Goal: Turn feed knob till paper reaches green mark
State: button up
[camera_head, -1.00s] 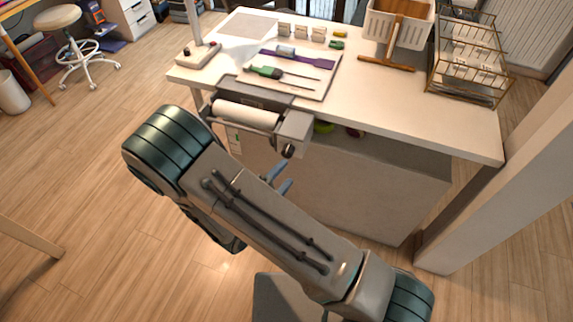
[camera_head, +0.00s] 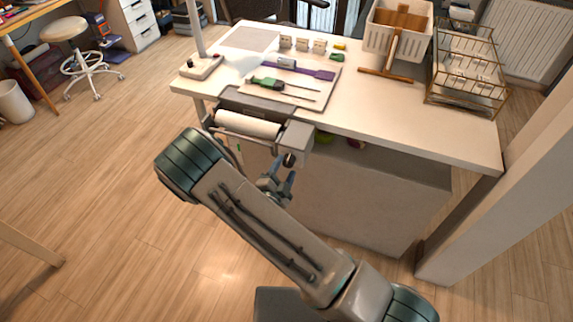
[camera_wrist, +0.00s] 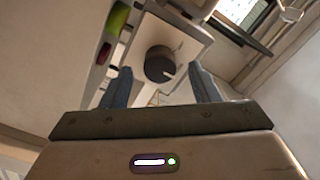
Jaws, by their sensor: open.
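The paper feeder with its white paper roll (camera_head: 247,124) is mounted at the front edge of the table. The feed knob (camera_head: 289,160) is a dark round knob on the end of the feeder's grey side housing. I cannot tell whether the fingers touch the knob.
Open floor lies left of the table.

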jog(key=shift+x, duration=1.1)
jog(key=c, duration=1)
jog(key=shift+m, duration=0.3)
